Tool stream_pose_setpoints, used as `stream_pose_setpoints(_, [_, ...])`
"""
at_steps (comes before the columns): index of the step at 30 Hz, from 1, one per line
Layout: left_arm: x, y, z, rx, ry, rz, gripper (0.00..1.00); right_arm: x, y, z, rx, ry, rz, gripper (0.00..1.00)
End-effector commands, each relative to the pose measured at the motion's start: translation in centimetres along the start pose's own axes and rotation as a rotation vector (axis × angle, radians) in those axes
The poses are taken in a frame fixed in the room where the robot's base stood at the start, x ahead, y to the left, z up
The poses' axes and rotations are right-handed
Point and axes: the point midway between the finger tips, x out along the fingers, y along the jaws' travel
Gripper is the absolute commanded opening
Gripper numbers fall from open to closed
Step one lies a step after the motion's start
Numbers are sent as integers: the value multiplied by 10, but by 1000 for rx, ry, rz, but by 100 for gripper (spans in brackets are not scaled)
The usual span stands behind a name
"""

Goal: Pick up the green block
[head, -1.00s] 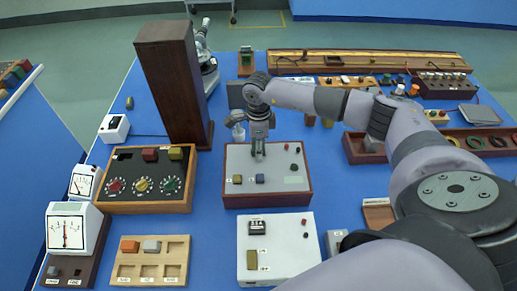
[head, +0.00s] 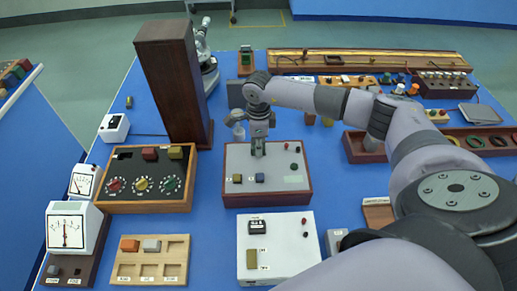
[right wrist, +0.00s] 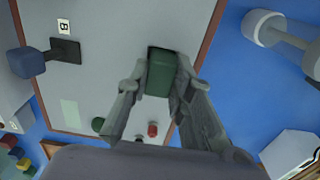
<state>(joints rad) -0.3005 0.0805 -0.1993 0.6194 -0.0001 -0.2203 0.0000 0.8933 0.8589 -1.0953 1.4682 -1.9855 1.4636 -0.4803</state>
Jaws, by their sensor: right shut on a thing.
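The green block (right wrist: 162,74) is between the fingers of my right gripper (right wrist: 157,88) in the right wrist view. The gripper is shut on it, with one finger against each side. In the head view the right gripper (head: 258,150) points down over the back middle of a grey panel box (head: 276,199) with a brown rim, and its fingers hide the block there. I cannot tell whether the block touches the panel. My left gripper is not in view.
A tall dark wooden box (head: 172,85) stands to the left behind a panel with three dials (head: 143,205). A white box (head: 277,248) lies in front. Blue table is bare between them.

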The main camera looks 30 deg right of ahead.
Motion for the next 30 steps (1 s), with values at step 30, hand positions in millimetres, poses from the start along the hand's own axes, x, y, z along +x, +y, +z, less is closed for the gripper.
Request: stream_pose_setpoints(30, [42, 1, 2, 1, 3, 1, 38, -179, 0, 1, 0, -3, -3, 0])
